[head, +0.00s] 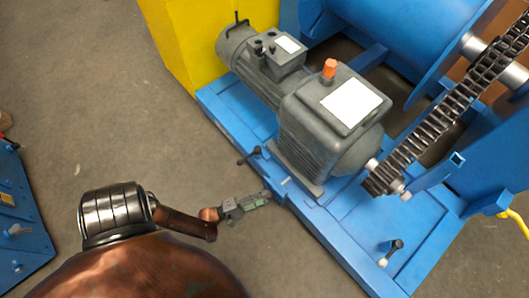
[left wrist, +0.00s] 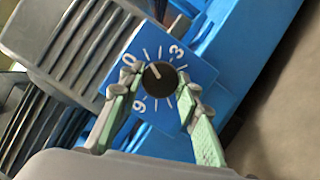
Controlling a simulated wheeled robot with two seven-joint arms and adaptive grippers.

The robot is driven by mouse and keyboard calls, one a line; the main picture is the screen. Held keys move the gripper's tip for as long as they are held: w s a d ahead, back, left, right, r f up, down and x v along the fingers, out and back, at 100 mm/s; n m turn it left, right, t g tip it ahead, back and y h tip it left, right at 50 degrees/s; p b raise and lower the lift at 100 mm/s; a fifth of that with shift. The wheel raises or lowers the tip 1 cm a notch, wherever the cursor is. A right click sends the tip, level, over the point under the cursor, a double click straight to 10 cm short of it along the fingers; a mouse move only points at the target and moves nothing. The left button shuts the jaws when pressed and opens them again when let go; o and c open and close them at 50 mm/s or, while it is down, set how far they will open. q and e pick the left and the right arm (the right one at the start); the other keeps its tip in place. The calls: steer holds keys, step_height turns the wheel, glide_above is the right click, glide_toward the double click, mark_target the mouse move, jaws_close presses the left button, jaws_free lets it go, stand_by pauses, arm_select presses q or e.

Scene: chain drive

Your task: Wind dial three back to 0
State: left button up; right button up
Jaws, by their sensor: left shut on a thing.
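A square blue dial plate (left wrist: 201,70) with white marks and the numbers 0, 3 and one that reads as 6 or 9 shows in the left wrist view. At its middle is a round black knob (left wrist: 160,77). The knob's white pointer line slants up and left, close to the 0. My left gripper (left wrist: 162,84) has its green-padded fingers on both sides of the knob and is shut on it. In the head view my left gripper (head: 255,201) reaches the near side of the blue machine base, where the dial is hidden. My right gripper is not in view.
The blue base (head: 318,218) carries a grey motor (head: 318,125) with an orange cap and a chain (head: 440,122). Small black handles (head: 249,155) stick out near the base edge. A yellow block (head: 172,40) stands behind.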

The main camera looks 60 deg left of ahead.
arm_select(q)
steer(key=n+y, duration=0.1)
steer(key=n, duration=0.1)
steer(key=n+t, duration=0.1)
steer(key=n, duration=0.2)
steer(key=shift+f+n+t+y, duration=0.15)
steer(key=shift+n+t+y, duration=0.15)
steer(key=shift+y, duration=0.1)
steer(key=o, duration=1)
steer(key=shift+o, duration=0.8)
steer(key=v, duration=1.2)
